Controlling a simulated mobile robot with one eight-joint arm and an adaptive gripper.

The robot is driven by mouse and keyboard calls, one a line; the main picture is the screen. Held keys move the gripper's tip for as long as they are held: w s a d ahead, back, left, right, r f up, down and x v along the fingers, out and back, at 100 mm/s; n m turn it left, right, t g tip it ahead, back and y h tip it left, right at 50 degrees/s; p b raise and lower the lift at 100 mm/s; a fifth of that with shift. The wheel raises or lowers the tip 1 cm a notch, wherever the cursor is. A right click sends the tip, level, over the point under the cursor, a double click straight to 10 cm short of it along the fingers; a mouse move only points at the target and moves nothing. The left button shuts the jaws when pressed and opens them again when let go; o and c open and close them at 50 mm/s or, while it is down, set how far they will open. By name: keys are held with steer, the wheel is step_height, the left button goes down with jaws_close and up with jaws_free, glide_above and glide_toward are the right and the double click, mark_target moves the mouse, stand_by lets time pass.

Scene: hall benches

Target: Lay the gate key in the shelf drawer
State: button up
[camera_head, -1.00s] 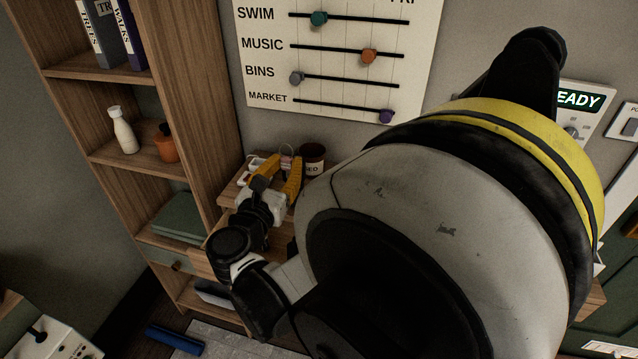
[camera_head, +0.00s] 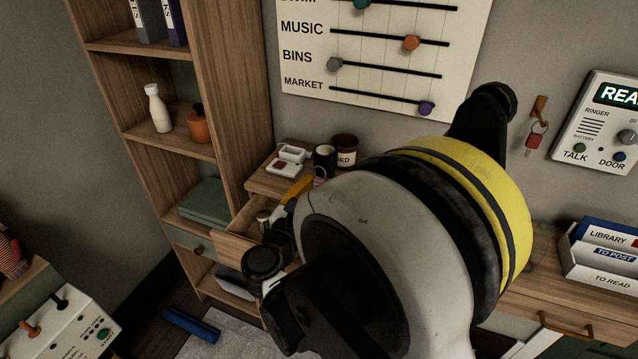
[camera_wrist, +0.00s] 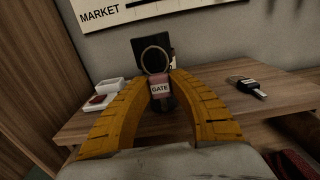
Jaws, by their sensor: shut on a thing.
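The gate key's pink tag, marked GATE (camera_wrist: 160,88), and its ring are between the yellow fingers of my gripper (camera_wrist: 160,80) in the wrist view. My gripper is shut on it, above the wooden bench top (camera_wrist: 85,127). In the head view a yellow finger of my gripper (camera_head: 298,190) shows, partly hidden by my arm. The tall shelf at the left has a grey-green drawer (camera_head: 182,238) with a round knob, which looks shut. A wooden drawer (camera_head: 232,247) beside it, under the bench top, stands pulled out; its inside is partly hidden.
A white tray (camera_head: 288,157), a black mug (camera_head: 325,157) and a brown jar (camera_head: 346,148) stand on the bench top. A black key (camera_wrist: 250,87) lies there at the right. A red key (camera_head: 533,143) hangs on the wall. The shelf holds a white bottle (camera_head: 157,108) and an orange pot (camera_head: 198,127).

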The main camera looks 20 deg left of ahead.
steer(key=shift+f, duration=0.4)
steer(key=o, duration=0.8)
steer(key=shift+r, duration=0.1)
